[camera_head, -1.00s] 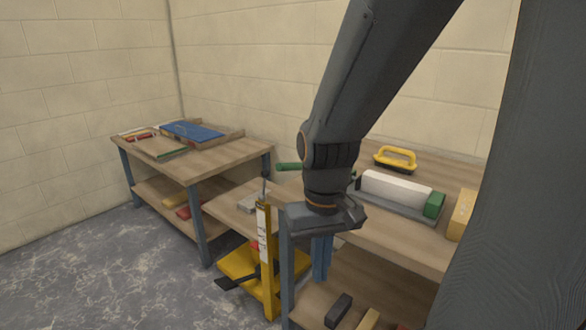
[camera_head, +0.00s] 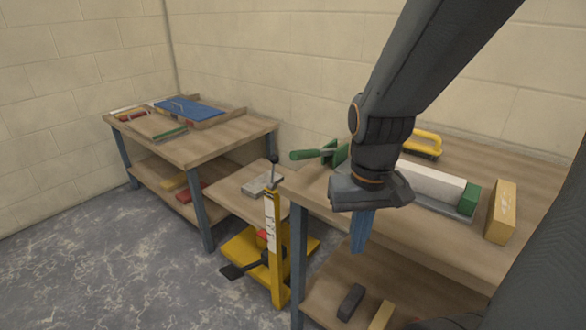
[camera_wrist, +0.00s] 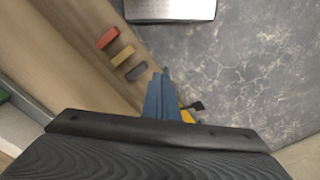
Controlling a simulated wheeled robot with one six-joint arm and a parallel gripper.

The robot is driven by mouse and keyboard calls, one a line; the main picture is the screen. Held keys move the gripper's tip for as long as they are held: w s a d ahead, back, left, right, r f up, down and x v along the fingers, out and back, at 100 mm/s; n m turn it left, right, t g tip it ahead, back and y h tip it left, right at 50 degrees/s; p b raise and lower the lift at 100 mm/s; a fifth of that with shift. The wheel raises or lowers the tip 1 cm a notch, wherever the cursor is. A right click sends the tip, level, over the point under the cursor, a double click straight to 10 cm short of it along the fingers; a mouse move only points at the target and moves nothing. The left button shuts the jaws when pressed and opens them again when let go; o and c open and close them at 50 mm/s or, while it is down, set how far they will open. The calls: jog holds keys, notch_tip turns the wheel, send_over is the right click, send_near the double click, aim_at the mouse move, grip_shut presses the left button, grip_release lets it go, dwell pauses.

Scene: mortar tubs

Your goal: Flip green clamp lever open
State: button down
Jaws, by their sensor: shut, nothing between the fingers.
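The green clamp lever (camera_head: 305,154) sticks out to the left at the back left of the near workbench. It joins a green clamp body (camera_head: 335,153), partly hidden behind my arm. A white block (camera_head: 430,182) lies in a grey tray with a green end piece (camera_head: 468,199). My gripper (camera_head: 361,240) points down at the bench's front edge, to the right of the lever and nearer, apart from it. Its blue fingers are shut and empty. In the wrist view my gripper (camera_wrist: 158,82) hangs over the bench side and floor; the lever is not visible there.
A yellow-handled float (camera_head: 422,143) and a tan block (camera_head: 500,210) lie on the near bench (camera_head: 300,185). A yellow lift (camera_head: 275,250) stands left of it. Another bench (camera_head: 200,145) holds a blue tray (camera_head: 190,108). Several blocks lie on the lower shelf. Floor is open at front left.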

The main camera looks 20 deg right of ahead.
jog(key=w+a+f+n+g+h+b, duration=0.1)
jog(key=w+a+f+n+g+h, duration=0.2)
jog(key=a+f+n, duration=0.55)
jog(key=w+a+r+n+t+h, duration=0.4)
jog(key=w+r+n+t+h, duration=0.1)
jog(key=w+n+t, duration=0.1)
jog(key=w+a+r+n+t+h, duration=0.4)
jog(key=w+n, duration=0.4)
jog(key=n, duration=0.2)
jog(key=shift+a+r+t+h, duration=0.25)
jog(key=shift+r+t+h, duration=0.2)
jog(key=shift+t+h, duration=0.5)
jog(key=w+d+r, duration=0.1)
jog(key=w+d, duration=0.1)
jog(key=d, duration=0.3)
jog(key=w+d+r+p, duration=0.1)
jog(key=w+d+r, duration=0.1)
jog(key=d, duration=0.3)
jog(key=shift+w, duration=0.75)
